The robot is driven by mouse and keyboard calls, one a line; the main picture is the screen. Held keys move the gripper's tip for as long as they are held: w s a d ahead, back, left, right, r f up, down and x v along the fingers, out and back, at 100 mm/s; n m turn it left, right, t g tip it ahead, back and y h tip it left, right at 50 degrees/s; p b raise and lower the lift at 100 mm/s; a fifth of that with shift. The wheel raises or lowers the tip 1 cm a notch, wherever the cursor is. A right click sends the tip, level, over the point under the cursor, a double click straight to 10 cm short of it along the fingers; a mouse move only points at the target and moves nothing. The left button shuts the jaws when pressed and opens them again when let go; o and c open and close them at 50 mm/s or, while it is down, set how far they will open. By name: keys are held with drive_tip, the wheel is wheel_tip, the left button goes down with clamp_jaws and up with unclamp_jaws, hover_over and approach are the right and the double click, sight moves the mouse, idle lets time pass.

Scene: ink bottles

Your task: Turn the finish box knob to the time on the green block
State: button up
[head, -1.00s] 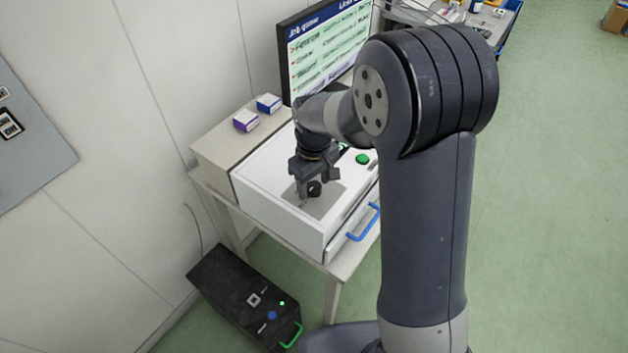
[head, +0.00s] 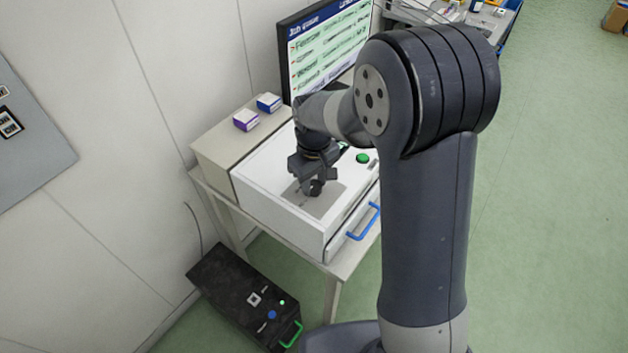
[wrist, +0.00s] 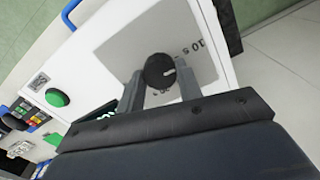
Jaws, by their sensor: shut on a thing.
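The finish box (head: 262,208) is a white box on a small table, with a grey dial panel on its top. Its black knob (wrist: 159,70) shows in the wrist view, with a white pointer mark and printed numbers around it, including 5 and 10; others are partly hidden. My gripper (wrist: 160,84) is shut on the knob, one finger on each side. In the head view, my gripper (head: 308,184) points down at the dial panel and hides part of it. I cannot make out a green block with a time on it.
A green button (head: 362,158) and a blue-handled drawer (head: 352,237) are on the box. Two small boxes, purple-and-white (head: 246,120) and blue-and-white (head: 269,103), sit behind it. A monitor (head: 325,50) stands at the back. A black case (head: 245,293) is on the floor.

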sight(314, 185)
drive_tip(key=m+b, duration=0.1)
drive_tip(key=m, duration=0.4)
drive_tip(key=shift+m, duration=0.4)
drive_tip(key=m, duration=0.6)
drive_tip(key=shift+b, duration=0.4)
drive_tip(key=m, duration=0.5)
drive_tip(key=shift+m, duration=0.3)
drive_tip(key=m, duration=0.5)
drive_tip(key=shift+m+b, duration=0.3)
drive_tip(key=shift+b, duration=0.05)
drive_tip(key=shift+r, duration=0.1)
drive_tip(key=o, duration=1)
wheel_tip(314, 185, up, 11)
drive_tip(key=shift+b, duration=0.35)
